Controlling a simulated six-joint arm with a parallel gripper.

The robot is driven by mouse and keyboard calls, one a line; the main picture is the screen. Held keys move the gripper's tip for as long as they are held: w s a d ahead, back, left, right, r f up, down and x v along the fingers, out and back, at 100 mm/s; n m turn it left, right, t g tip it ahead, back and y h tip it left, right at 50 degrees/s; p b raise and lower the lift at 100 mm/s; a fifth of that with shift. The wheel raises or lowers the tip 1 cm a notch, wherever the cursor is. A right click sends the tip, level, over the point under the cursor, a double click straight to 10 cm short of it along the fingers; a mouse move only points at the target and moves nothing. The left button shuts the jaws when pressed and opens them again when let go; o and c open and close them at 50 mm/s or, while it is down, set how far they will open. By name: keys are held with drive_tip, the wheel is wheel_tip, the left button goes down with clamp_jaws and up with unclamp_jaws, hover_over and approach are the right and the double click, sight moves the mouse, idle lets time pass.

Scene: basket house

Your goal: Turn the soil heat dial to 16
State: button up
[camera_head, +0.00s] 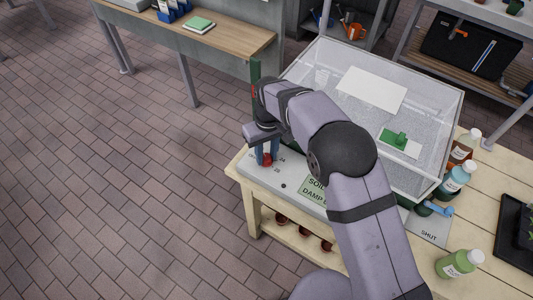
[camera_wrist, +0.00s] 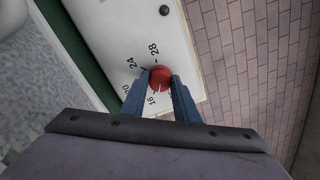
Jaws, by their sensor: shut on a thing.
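The soil heat dial is a red round knob (camera_wrist: 160,77) on a pale panel (camera_wrist: 130,30), with 28, 24, 20 and 16 printed around it. In the wrist view 16 lies just below the knob, beside the fingers. A pale mark shows on the knob's lower side, towards the 16, but I cannot tell its exact reading. My gripper (camera_wrist: 161,88) is shut on the knob, with one blue finger on each side. In the head view the red knob (camera_head: 267,160) shows between the fingers at the panel's left end, and the arm covers part of the panel.
A clear-walled propagator box (camera_head: 440,118) stands behind the panel on the wooden bench (camera_head: 480,180). A green label (camera_head: 313,188) is on the panel, partly behind my arm. Several bottles (camera_head: 455,180) and a blue-handled valve (camera_head: 435,209) marked SHUT are on the right. Open floor lies left.

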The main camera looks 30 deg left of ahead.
sight(267, 157)
drive_tip(key=shift+m, duration=1)
drive_tip(key=shift+r, duration=0.1)
drive_tip(key=o, duration=1.1)
drive_tip(key=shift+c, duration=0.2)
drive_tip(key=shift+w+r+b, duration=0.1)
drive_tip(key=shift+r+b, duration=1)
drive_tip(key=shift+r, duration=2.55)
